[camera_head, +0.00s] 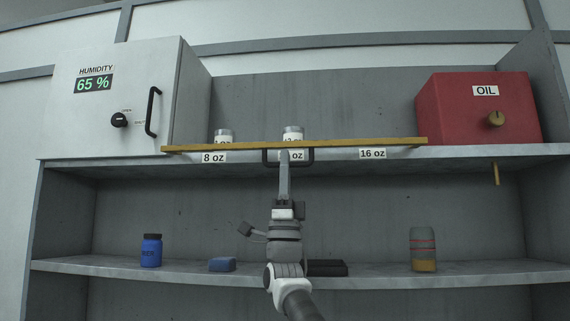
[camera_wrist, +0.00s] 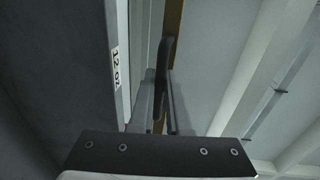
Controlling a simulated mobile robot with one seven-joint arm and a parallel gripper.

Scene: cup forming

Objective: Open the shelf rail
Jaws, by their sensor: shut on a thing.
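The shelf rail (camera_head: 370,143) is a long yellow-brown bar along the front of the upper shelf, above the 8 oz and 16 oz labels. A dark handle (camera_head: 309,156) sits at its middle, partly hidden by my gripper. My gripper (camera_head: 285,157) reaches up from below and is shut on this handle. In the wrist view, the dark handle (camera_wrist: 162,75) lies between the fingers (camera_wrist: 160,105), with the yellow-brown rail (camera_wrist: 174,18) beyond it. A 12 oz label (camera_wrist: 115,68) is beside them on the shelf edge.
Two light cups (camera_head: 223,136) (camera_head: 293,133) stand behind the rail. A humidity cabinet (camera_head: 95,135) is at left and a red OIL box (camera_head: 455,115) at right. The lower shelf holds a blue bottle (camera_head: 151,252), a blue block (camera_head: 222,265), a black block (camera_head: 328,268) and a grey container (camera_head: 422,245).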

